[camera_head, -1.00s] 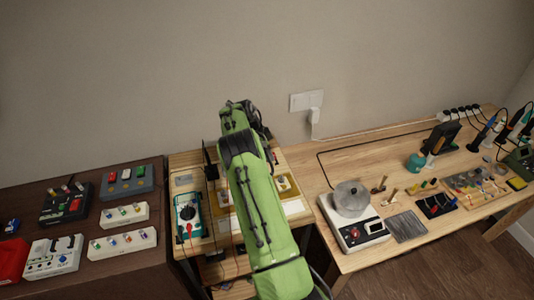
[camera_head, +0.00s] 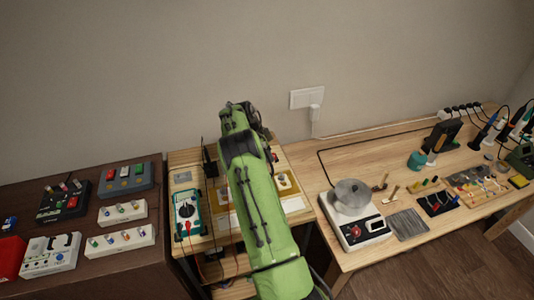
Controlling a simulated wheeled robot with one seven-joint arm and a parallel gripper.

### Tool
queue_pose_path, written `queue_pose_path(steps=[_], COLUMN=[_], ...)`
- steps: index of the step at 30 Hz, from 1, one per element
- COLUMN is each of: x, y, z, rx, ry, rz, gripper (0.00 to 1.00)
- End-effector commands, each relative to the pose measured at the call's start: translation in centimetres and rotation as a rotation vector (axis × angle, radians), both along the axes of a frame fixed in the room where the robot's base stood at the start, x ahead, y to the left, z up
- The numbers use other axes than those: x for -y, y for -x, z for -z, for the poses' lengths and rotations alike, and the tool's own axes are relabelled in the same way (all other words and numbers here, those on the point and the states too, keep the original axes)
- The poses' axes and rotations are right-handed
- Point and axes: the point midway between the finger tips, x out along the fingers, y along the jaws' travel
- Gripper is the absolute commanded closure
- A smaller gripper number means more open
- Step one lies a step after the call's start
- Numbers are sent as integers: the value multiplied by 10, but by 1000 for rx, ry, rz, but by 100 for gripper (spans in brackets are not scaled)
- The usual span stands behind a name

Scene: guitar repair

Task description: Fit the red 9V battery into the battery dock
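My green arm covers the middle of the view, and my gripper is hidden behind it. Another small red piece (camera_head: 275,157) shows just right of my arm on the wooden stand. These are too small to tell which is the 9V battery. I cannot make out the battery dock for sure; a yellowish board with pale parts (camera_head: 284,181) lies partly behind my arm.
A teal multimeter (camera_head: 186,214) lies on the stand left of my arm. White units with knobs (camera_head: 120,240) and a red box (camera_head: 10,258) crowd the dark table (camera_head: 120,278). A scale with a round metal pot (camera_head: 352,194) and several tools stand on the workbench at right.

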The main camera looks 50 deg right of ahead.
Motion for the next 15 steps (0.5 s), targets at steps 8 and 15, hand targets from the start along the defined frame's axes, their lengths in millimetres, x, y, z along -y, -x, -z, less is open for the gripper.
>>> queue_pose_path(steps=[8, 15], x=[0, 0], y=[0, 0], z=[2, 2], rx=[0, 0], ry=[0, 0], rz=[0, 0], gripper=[97, 43])
